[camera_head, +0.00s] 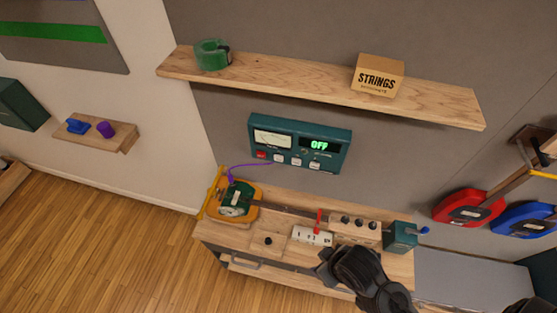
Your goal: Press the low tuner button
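The teal tuner unit (300,143) is on the grey wall under the long shelf. It has a pale needle meter (273,138) and a display (319,145) reading "OFF" in green. Along its lower edge are a red button (261,155) and several pale buttons (296,162); their labels are too small to read, so I cannot tell which is low. My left gripper (335,268) is black, in front of the bench, below and right of the tuner, well apart from it. Its fingers are not clear. Only a dark piece of what seems my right arm shows at the bottom right edge.
A wooden bench (268,241) below the tuner holds a yellow-green device (235,202), a white power strip (312,235), a knobbed box (356,230) and a teal box (400,237). Red (468,207) and blue reels hang right.

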